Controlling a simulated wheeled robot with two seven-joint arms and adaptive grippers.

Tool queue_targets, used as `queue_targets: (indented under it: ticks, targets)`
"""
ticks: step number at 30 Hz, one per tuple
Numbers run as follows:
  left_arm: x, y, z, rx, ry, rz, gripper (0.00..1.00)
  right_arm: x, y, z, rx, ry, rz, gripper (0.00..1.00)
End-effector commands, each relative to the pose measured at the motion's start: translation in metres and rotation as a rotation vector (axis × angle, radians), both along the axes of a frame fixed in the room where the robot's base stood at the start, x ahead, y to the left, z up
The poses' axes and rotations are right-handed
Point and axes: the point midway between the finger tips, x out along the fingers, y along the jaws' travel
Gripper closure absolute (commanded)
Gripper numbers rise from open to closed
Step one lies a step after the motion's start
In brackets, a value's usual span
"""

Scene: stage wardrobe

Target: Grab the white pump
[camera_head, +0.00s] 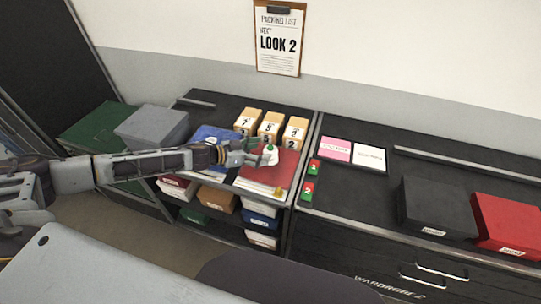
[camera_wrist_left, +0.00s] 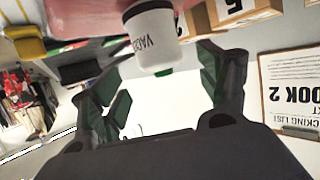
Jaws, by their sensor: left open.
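My right gripper is not in view.
Several numbered tan boxes (camera_head: 269,127) stand just behind the pump. A blue folder (camera_head: 213,138) lies left of the red one. Green-and-red tags (camera_head: 308,191), a pink card (camera_head: 336,149) and dark and red boxes (camera_head: 437,207) are on the right counter. A grey box (camera_head: 152,125) stands left.

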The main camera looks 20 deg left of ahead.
Motion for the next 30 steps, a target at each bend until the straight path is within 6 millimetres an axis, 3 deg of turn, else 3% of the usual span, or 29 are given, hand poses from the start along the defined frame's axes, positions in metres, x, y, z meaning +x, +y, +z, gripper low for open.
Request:
queue_targets:
  ticks: [16,30]
  targets:
    - [0.003,-0.004,-0.002,-0.002,0.0,-0.001,0.24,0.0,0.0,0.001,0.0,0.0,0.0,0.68]
    - [0.025,-0.024,-0.017,-0.002,0.0,-0.001,0.24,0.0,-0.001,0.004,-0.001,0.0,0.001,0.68]
